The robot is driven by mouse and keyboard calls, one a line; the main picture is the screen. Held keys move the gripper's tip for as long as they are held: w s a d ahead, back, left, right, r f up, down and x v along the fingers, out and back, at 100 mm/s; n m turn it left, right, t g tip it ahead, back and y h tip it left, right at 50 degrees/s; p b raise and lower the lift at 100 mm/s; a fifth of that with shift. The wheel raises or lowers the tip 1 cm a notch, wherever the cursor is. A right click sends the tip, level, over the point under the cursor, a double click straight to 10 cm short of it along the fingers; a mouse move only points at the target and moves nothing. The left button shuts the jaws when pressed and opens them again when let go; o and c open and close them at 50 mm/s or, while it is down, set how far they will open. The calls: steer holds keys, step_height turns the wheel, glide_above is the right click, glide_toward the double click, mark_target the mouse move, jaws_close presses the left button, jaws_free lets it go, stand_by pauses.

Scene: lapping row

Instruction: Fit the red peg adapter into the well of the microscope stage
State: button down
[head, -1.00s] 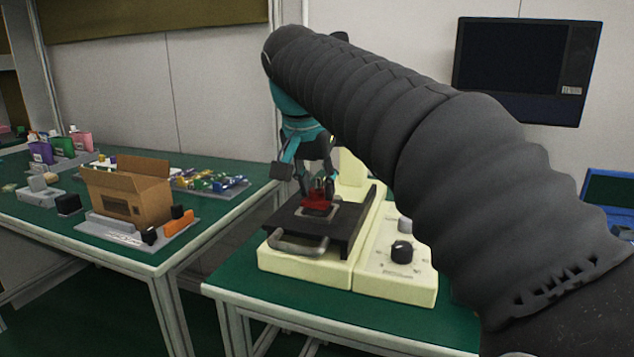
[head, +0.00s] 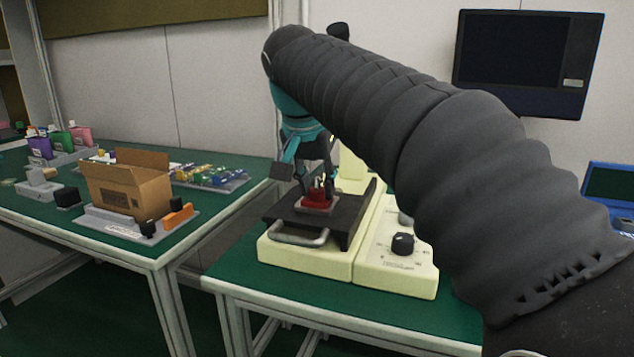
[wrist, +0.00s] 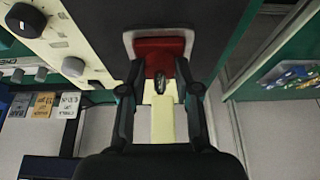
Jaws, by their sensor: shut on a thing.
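The red peg adapter (head: 317,202) is at the well of the black microscope stage (head: 350,226), on the cream microscope base. In the wrist view the red adapter (wrist: 160,52) lies within the pale square rim (wrist: 129,42) of the well, looking roughly square to it. I cannot tell whether it is fully down in the well. My gripper (head: 316,184) points down above the stage, shut on the adapter's peg. In the wrist view the fingers of my gripper (wrist: 160,82) come in from both sides of the small grey peg, partly hiding the adapter.
A cream control box with a black knob (head: 402,244) stands right of the stage. A metal handle (head: 299,236) is at the stage's front. The left bench holds an open cardboard box (head: 128,190) and trays of small parts. A dark monitor (head: 527,62) hangs on the wall.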

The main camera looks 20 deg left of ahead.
steer(key=shift+f, duration=0.2)
steer(key=c, duration=0.7)
jaws_free()
steer(key=shift+c, duration=0.2)
steer(key=v, duration=1.2)
steer(key=shift+d, duration=0.1)
